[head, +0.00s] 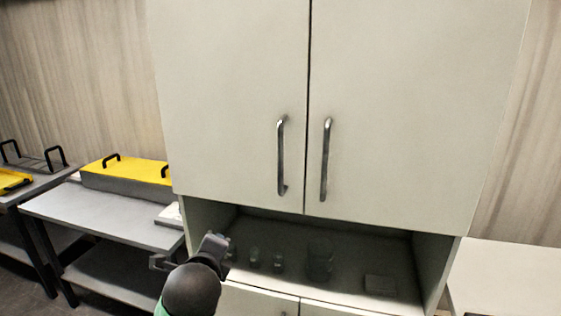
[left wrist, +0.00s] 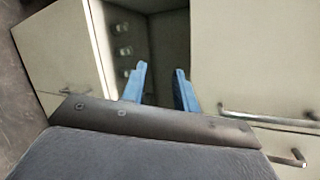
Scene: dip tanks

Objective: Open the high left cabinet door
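The high left cabinet door (head: 230,90) is a pale flat panel and is shut. Its vertical metal handle (head: 281,155) is near its right edge, low down. My left gripper (head: 188,252) is below and left of that handle, in front of the open shelf's left end. In the left wrist view its two blue fingers (left wrist: 160,85) are apart with nothing between them, pointing at the shelf opening. A bar handle (left wrist: 268,118) on a pale door shows to the right of the fingers there. My right gripper is not in view.
The high right door (head: 400,110) is shut, with its own handle (head: 325,160). The open shelf (head: 350,255) below holds several glass vessels (head: 320,262) and a small box (head: 381,285). A grey table (head: 95,215) with a yellow-lidded tank (head: 125,175) stands left. Lower doors (head: 255,302) are underneath.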

